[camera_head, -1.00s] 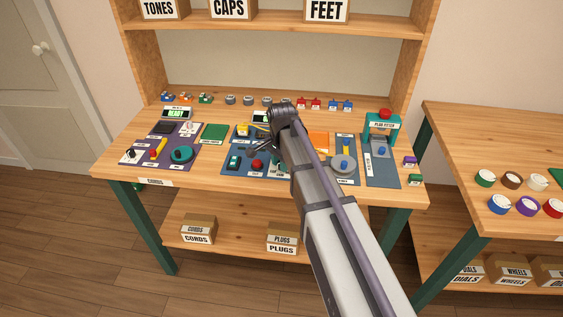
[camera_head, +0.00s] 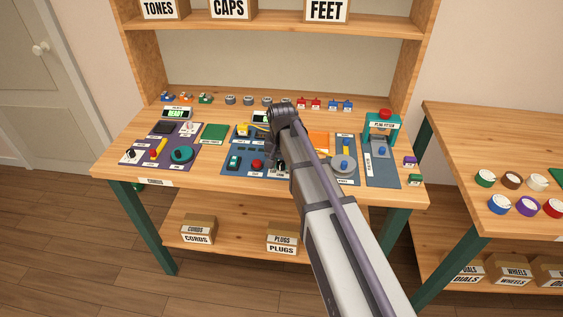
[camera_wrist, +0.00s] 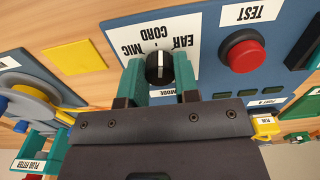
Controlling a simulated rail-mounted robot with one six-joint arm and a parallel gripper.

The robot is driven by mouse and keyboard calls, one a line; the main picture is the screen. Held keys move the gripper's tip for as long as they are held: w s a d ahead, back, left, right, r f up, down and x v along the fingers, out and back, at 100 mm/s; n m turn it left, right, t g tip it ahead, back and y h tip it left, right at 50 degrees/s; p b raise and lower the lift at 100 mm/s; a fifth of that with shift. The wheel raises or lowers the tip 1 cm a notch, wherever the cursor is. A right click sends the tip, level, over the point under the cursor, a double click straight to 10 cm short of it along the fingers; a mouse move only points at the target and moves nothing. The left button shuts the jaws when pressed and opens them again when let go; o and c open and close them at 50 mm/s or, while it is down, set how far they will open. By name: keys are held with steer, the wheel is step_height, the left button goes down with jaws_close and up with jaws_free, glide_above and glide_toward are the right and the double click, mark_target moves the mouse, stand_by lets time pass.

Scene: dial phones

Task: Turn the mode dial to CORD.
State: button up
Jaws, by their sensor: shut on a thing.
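The mode dial (camera_wrist: 154,70) is a black round knob with a white pointer line. In the wrist view it sits on a white label plate (camera_wrist: 207,75) reading EAR, CORD, MIC and MODE upside down. My gripper (camera_wrist: 161,84) has its teal fingers on both sides of the knob and is shut on it. The pointer line runs nearly straight up in the picture, toward the CORD label.
A red TEST button (camera_wrist: 242,56) is close to the right of the dial. A yellow pad (camera_wrist: 75,56) lies to the left. A grey dial with a blue knob (camera_head: 344,166) and the teal plug fitter (camera_head: 382,125) stand to the right on the bench.

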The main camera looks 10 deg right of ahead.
mark_target(281, 162)
steer(key=shift+n, duration=1.2)
steer(key=o, duration=0.9)
step_height(281, 162, up, 11)
steer(key=p, duration=1)
steer(key=shift+f+p, duration=0.1)
steer(key=shift+p, duration=0.3)
